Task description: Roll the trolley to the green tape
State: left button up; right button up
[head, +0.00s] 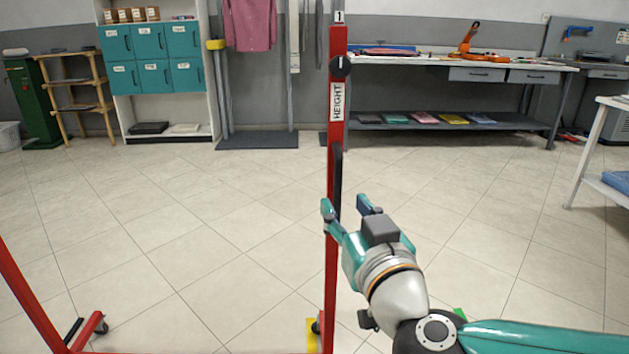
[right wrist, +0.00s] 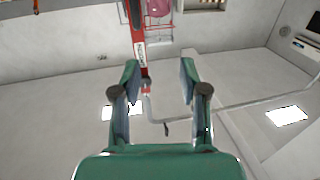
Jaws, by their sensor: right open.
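The trolley is a red wheeled frame. Its upright post (head: 338,115), marked HEIGHT, stands in the middle of the head view, with a black handle (head: 336,180) on it. Another red leg with a dark caster (head: 101,325) shows at lower left. In the right wrist view the red post (right wrist: 137,32) shows beyond the open fingers, nearer the left one. A small green patch (head: 460,314), perhaps the green tape, is mostly hidden behind my right arm. My left gripper is out of view.
A long workbench (head: 430,62) stands at the back right, and a white table (head: 590,150) at the right edge. Teal lockers (head: 150,58) and a wooden shelf (head: 73,82) line the back left. The tiled floor between is clear. Yellow (head: 312,335) shows at the post's foot.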

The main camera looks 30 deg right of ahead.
notch_tip(320, 180, up, 5)
jog(key=shift+r, duration=0.1)
dwell(0.4)
